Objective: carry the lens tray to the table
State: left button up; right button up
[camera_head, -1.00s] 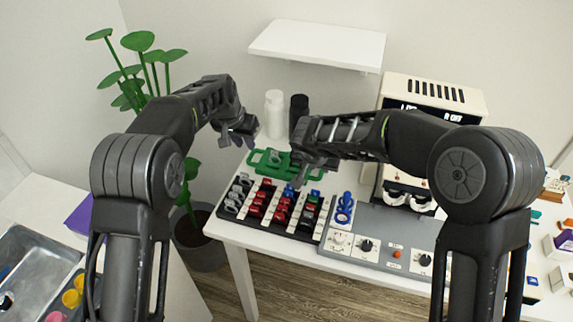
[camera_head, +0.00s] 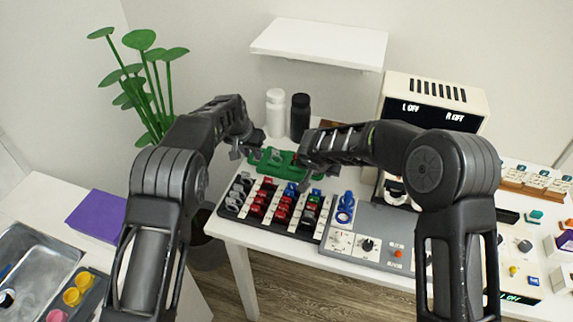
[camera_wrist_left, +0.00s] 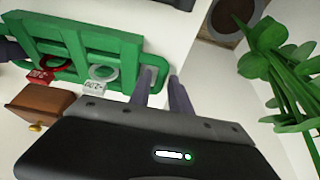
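The green lens tray (camera_head: 270,156) lies on the white table behind the black lens rack. In the left wrist view the tray (camera_wrist_left: 100,42) has a loop handle at its right end and holds a red-tabbed ring (camera_wrist_left: 42,76) and a white-tabbed ring (camera_wrist_left: 94,84). My left gripper (camera_head: 243,153) is at the tray's left end. In the wrist view its fingers (camera_wrist_left: 162,80) are apart, one on each side of the handle's end bar. My right gripper (camera_head: 308,178) is by the tray's right end, its fingertips too dark and small to read.
The black rack (camera_head: 247,222) of coloured lenses stands in front. White (camera_head: 275,115) and black (camera_head: 299,117) bottles stand behind, under a white shelf (camera_head: 320,42). A grey control panel (camera_head: 375,222) and a cream display unit (camera_head: 435,95) are to the right. A plant (camera_head: 140,75) stands at left.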

pick_arm(q)
jog(key=shift+c, duration=0.4)
pick_arm(e)
jog(key=shift+c, duration=0.3)
pick_arm(q)
grip_shut()
pick_arm(e)
grip_shut()
dwell(0.4)
